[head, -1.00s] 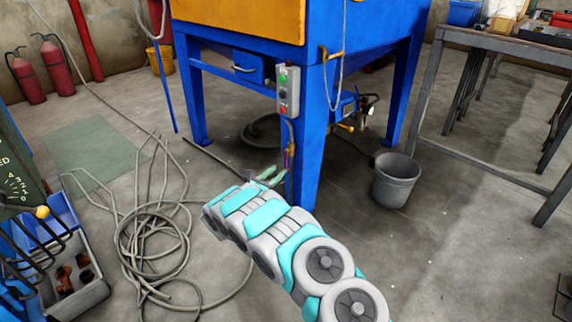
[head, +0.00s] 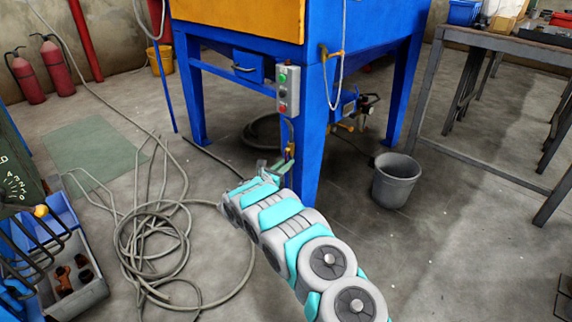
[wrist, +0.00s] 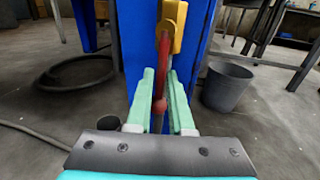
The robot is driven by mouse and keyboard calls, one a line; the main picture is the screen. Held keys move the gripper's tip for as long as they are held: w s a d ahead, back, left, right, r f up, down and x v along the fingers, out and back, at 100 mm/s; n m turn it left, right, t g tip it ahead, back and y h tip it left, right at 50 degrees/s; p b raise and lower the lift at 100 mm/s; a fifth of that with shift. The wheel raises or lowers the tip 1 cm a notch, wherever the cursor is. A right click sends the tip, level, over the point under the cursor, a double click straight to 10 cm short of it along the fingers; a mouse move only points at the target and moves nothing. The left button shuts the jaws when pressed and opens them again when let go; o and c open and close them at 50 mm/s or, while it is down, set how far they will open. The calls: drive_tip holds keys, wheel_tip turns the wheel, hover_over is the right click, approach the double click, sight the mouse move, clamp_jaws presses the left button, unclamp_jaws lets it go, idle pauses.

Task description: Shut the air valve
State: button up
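The air valve is on the blue cabinet's front leg (head: 308,165). In the wrist view its yellow part (wrist: 178,22) is at top centre, and a red handle (wrist: 162,55) hangs down from it. In the head view the valve (head: 290,150) is small, with its lower part near my fingers. My gripper (wrist: 161,78) has two pale green fingers, one on each side of the red handle. They look apart, with a narrow gap around the handle; I cannot tell whether either touches it. In the head view my gripper (head: 270,168) is close to the leg.
A grey bucket (head: 397,180) stands right of the leg. A switch box (head: 288,90) is above the valve. Coiled hose (head: 150,240) lies on the floor at left. A metal table (head: 490,45) is at right, and a grey crate (head: 85,295) is at lower left.

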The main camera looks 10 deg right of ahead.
clamp_jaws()
idle(1.0)
